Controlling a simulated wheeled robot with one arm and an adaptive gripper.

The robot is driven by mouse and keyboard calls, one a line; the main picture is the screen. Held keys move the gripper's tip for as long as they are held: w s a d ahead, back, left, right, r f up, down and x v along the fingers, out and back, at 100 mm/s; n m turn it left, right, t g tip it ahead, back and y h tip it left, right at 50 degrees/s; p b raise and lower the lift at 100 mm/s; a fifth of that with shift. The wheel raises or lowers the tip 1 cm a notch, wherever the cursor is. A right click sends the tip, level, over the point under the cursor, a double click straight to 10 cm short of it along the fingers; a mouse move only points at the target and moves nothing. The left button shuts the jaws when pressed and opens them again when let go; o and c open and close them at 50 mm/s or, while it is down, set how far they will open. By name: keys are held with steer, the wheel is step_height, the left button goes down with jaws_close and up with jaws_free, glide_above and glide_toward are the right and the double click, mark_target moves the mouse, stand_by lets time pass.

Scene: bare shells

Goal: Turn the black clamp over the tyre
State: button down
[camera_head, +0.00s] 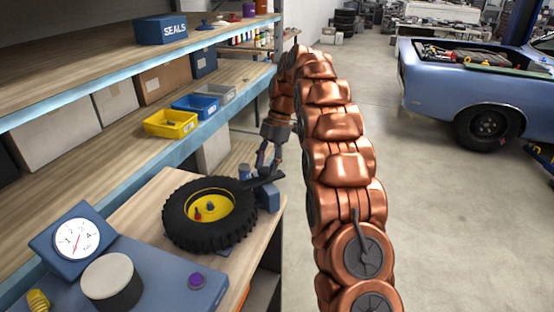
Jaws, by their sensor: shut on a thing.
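The black tyre (178,221) with a yellow hub lies flat on a wooden bench at the lower left. The black clamp (270,178) is a dark bar at the tyre's right edge, above a blue block (269,197). Its left end reaches close to the tyre's rim; I cannot tell whether they touch. My gripper (267,166) points down from above and is shut on the clamp. The fingertips are small in this view, so their exact hold is hard to make out.
A blue unit with a round dial (77,240) and a pale-topped cylinder (108,277) stands in front of the tyre. Shelves on the left hold a yellow bin (171,124), a blue bin (196,106) and a SEALS box (160,29). Open floor (440,230) lies to the right.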

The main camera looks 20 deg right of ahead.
stand_by(0.3)
steer(key=c, duration=0.7)
jaws_free()
steer(key=shift+d, duration=0.1)
